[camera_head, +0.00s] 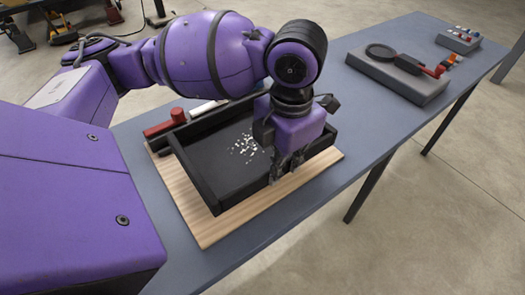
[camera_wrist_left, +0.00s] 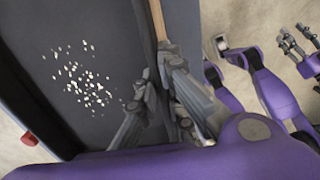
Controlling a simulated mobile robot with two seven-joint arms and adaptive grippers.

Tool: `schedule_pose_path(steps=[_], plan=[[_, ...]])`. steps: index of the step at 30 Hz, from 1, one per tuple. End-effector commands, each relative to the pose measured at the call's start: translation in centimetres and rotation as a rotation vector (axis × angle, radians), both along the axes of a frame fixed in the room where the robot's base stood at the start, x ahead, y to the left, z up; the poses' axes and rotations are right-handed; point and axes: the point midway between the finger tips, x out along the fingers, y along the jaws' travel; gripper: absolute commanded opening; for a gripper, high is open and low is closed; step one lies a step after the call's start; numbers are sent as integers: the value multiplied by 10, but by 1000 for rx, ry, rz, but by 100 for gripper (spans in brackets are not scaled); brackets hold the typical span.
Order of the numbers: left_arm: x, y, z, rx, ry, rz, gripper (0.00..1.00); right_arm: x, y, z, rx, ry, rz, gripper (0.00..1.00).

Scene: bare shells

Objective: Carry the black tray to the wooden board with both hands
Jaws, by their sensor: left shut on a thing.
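The black tray (camera_head: 205,180), an open box with low walls and small white bits scattered on its floor, sits level over the wooden board (camera_head: 205,226). Board shows along the tray's front and right; I cannot tell whether the tray's underside touches everywhere. My left gripper (camera_head: 287,165) comes down on the tray's near right wall and is shut on it. In the left wrist view the fingers (camera_wrist_left: 165,100) straddle the wall, with the tray floor (camera_wrist_left: 100,45) on the left. A purple arm with grey fingers (camera_wrist_left: 298,45), probably my right, shows there, away from the tray.
A red-headed tool (camera_head: 165,128) and a white cylinder (camera_head: 203,108) lie behind the tray. A grey block with a black disc (camera_head: 395,75) and a small block with coloured knobs (camera_head: 459,40) stand farther right. The blue-grey table top (camera_head: 350,120) is clear between.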

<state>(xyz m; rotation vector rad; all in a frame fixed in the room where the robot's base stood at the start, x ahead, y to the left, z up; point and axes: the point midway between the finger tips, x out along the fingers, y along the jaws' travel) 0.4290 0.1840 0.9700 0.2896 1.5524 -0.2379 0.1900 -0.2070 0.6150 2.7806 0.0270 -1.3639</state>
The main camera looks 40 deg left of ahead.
Motion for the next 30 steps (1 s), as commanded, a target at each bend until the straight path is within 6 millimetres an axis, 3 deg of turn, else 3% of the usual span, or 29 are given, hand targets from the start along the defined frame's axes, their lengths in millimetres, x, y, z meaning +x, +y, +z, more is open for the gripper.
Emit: schedule_pose_path(steps=[6, 14, 21, 30], plan=[[9, 19, -23, 1, -7, 3, 0, 1, 0, -4, 0, 0, 2, 40], [12, 28, -33, 2, -8, 3, 0, 1, 0, -5, -1, 0, 3, 40], [13, 31, -63, 1, -7, 1, 0, -1, 0, -11, -2, 6, 4, 40], [14, 31, -66, 2, -10, 0, 0, 2, 1, -10, -2, 2, 5, 40]])
